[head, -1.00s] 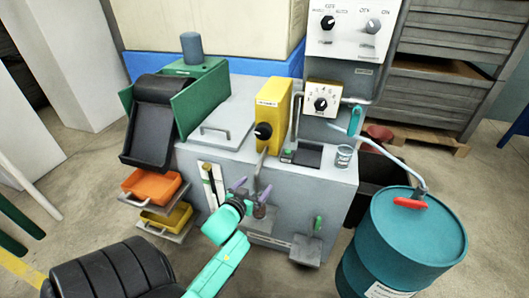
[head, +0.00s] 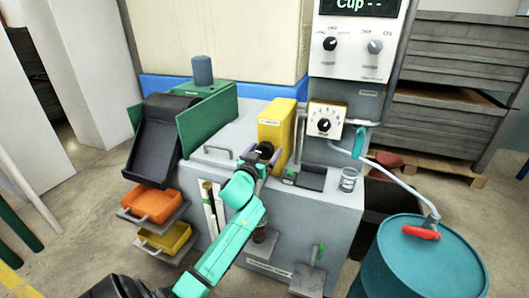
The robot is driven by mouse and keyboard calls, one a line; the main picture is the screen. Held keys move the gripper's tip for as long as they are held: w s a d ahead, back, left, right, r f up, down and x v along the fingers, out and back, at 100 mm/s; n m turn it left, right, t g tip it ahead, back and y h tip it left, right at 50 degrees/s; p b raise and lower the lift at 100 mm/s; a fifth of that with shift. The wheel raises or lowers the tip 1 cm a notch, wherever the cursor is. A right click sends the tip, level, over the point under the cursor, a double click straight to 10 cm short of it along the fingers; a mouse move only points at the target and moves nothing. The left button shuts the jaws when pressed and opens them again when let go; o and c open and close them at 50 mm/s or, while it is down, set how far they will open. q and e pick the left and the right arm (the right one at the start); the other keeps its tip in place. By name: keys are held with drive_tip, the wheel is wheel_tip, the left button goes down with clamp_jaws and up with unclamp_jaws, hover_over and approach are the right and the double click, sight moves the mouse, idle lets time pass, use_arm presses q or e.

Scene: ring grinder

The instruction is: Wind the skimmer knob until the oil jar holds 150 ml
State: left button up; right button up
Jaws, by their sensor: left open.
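The yellow skimmer box (head: 277,124) stands upright on the grey machine's top. Its dark knob (head: 265,149) is on the front left face, partly hidden by my gripper. My left gripper (head: 263,157) is open, with its purple-grey fingers at the knob; I cannot tell whether they touch it. A small jar (head: 260,236) sits low at the machine's front, beside my teal forearm and partly covered by it; its level cannot be read. My right gripper is not in view.
A clear cup (head: 348,179) stands on the machine top at right. A teal drum (head: 425,262) with a hose is at lower right. Orange (head: 151,205) and yellow trays stick out at left.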

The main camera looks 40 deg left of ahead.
use_arm(q)
drive_tip(key=c, duration=1.3)
